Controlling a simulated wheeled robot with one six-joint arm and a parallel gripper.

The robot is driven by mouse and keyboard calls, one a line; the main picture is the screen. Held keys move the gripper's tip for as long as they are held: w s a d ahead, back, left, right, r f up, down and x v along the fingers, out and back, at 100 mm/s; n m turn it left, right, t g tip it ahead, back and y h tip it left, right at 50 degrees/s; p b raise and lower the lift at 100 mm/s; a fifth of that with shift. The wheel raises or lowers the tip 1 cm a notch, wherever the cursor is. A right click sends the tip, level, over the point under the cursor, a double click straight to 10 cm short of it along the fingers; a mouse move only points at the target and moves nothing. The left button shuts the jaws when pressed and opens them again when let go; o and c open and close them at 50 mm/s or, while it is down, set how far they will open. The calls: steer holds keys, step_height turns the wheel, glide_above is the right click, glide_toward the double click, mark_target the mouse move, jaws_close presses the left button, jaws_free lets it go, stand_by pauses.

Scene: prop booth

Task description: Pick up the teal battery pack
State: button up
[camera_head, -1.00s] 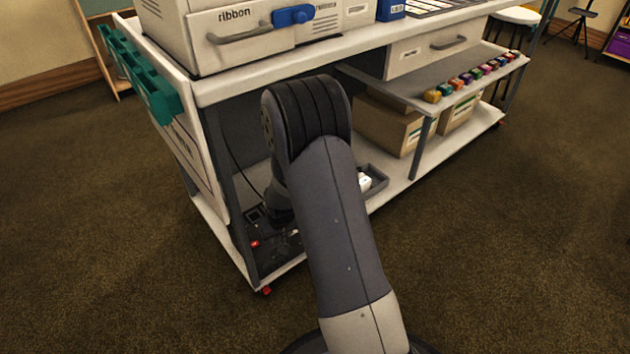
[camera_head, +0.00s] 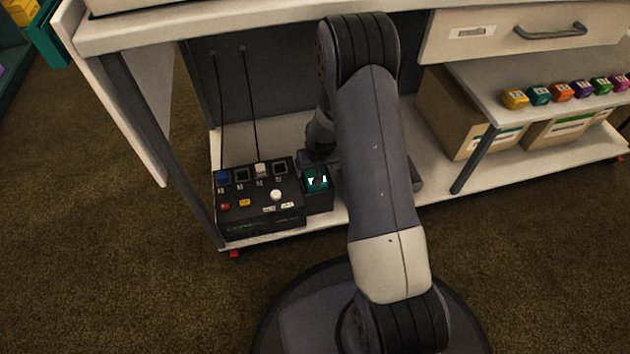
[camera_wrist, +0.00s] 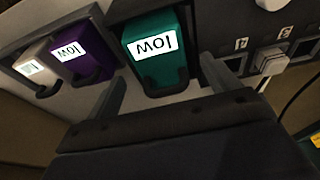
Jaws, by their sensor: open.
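The teal battery pack (camera_wrist: 155,58) is in the middle of the wrist view, with a white label reading "low" upside down. In the head view the teal battery pack (camera_head: 317,180) sits on the lower shelf, just right of a black control box. My gripper (camera_wrist: 163,86) is open, one finger to each side of the teal pack in the wrist view. I cannot tell whether the fingers reach around it or touch it. In the head view my arm hides most of the gripper.
A purple pack (camera_wrist: 88,58) and a white pack (camera_wrist: 38,68) sit left of the teal one in the wrist view. The black control box (camera_head: 262,216) with buttons stands close by. The white tabletop (camera_head: 270,14) overhangs the shelf. Cardboard boxes (camera_head: 445,115) stand right.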

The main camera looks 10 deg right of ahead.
mark_target(315, 172)
steer(key=b+x, duration=0.1)
steer(key=x, duration=0.2)
steer(key=shift+a, duration=0.1)
steer(key=shift+r, duration=0.1)
steer(key=c, duration=1.6)
step_height(315, 172, up, 10)
steer(key=p, duration=0.5)
steer(key=shift+r, duration=0.1)
